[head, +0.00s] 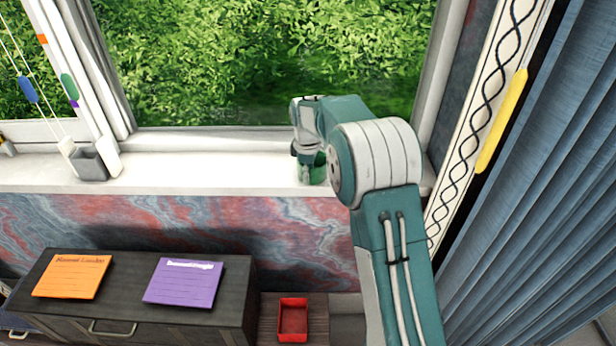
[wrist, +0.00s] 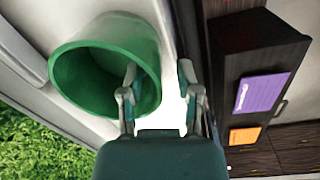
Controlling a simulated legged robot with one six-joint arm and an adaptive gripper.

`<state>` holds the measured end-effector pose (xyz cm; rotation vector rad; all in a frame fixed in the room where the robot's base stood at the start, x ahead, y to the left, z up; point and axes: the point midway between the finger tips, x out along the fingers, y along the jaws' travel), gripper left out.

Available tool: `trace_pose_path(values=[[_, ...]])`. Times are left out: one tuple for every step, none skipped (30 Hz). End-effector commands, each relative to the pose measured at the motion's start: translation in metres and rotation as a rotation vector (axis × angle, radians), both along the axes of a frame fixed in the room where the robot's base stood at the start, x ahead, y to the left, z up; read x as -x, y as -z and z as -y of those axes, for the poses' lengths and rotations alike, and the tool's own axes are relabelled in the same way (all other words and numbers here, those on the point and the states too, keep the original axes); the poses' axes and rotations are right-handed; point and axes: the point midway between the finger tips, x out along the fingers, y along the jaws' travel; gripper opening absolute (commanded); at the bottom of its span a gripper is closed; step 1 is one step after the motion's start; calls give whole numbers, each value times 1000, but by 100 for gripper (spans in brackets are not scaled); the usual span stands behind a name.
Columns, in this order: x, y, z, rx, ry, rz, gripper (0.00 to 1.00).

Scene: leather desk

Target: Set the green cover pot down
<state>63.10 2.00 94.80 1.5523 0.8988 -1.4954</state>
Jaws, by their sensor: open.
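The green cover pot (head: 318,172) is on the white windowsill (head: 215,174), partly hidden by my arm in the head view. In the wrist view the pot (wrist: 90,80) appears on the left with its round open mouth facing the camera, and it looks empty. My gripper (wrist: 158,82) is open, its two fingers apart. One finger overlaps the pot's mouth and seems to reach inside the rim; the other is outside the wall. I cannot tell whether either finger touches the pot. My gripper's fingers are hardly visible in the head view.
A small grey pot (head: 90,163) stands on the sill at the left, with bare sill between. Below, a dark cabinet (head: 130,262) bears an orange card (head: 72,276) and a purple card (head: 184,282). A red tray (head: 292,320) is beside it. Blue curtains (head: 545,190) hang at the right.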

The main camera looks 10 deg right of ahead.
Motion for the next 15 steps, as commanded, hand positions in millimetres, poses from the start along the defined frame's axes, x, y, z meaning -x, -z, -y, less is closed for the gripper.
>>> trace_pose_path(values=[[0, -11, -1, 0, 0, 6, 43], [0, -18, -1, 0, 0, 6, 43], [0, -26, -1, 0, 0, 6, 43], [1, -32, -1, -1, 0, 5, 43], [1, -39, -1, 0, 0, 6, 43], [2, -48, -2, 0, 0, 6, 43], [2, -54, -2, 0, 0, 6, 43], [3, -60, -2, 0, 0, 4, 43], [3, -68, -2, 0, 0, 6, 43], [3, -73, -2, 0, 0, 4, 43], [4, -79, -3, 0, 0, 4, 43], [4, -85, -3, 0, 0, 4, 43], [4, -89, -3, 0, 0, 4, 43], [4, -93, -3, 0, 0, 4, 43], [5, -97, -3, 0, 0, 2, 43]])
